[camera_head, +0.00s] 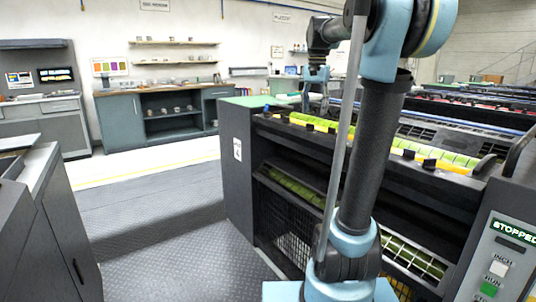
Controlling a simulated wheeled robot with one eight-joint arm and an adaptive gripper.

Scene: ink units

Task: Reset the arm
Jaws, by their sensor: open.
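My arm rises from the lower middle of the head view, bends at the top and reaches away from me. My gripper (314,106) hangs small and far off at its end, pointing down near the back corner of the printing press. Its fingers are apart and I see nothing between them. The press's dark housing (236,166) stands just left of and below the gripper. I cannot tell how far the fingertips are from the press top.
Yellow-green rollers (300,188) and a wire guard (284,226) fill the press front, partly behind my arm. A control panel (503,262) reading STOPPED stands at right. A dark cabinet (50,220) is at left. Between them the ribbed floor (160,235) is clear.

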